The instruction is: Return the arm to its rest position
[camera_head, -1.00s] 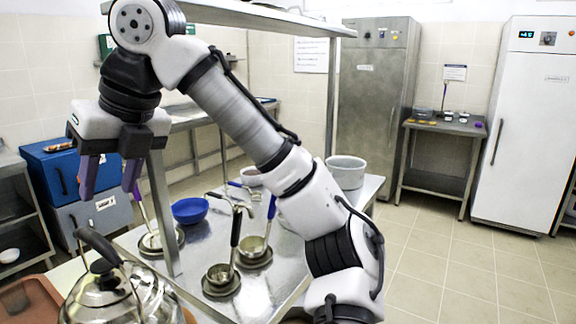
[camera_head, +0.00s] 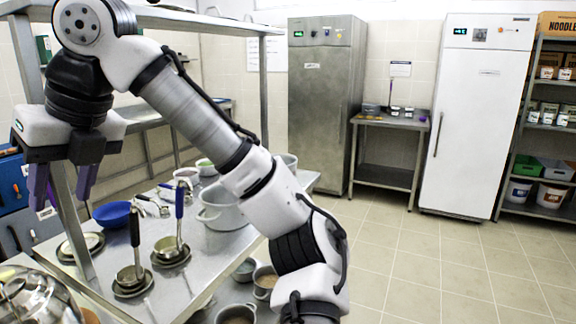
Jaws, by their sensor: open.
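My gripper (camera_head: 62,190) hangs at the left of the head view, pointing down, with its two purple fingers apart and nothing between them. It appears in front of the left end of the steel table (camera_head: 215,262). My arm is bent, rising from the bottom middle to a high joint at the upper left, then down to the gripper. My arm hides part of the table and a large pot (camera_head: 222,212).
Ladles (camera_head: 135,270) on small dishes, a blue bowl (camera_head: 113,214) and other pots stand on the table. A shelf post (camera_head: 72,225) rises near the gripper. A steel fridge (camera_head: 322,100), white fridge (camera_head: 470,130) and rack (camera_head: 545,150) stand behind. The floor (camera_head: 440,265) at right is clear.

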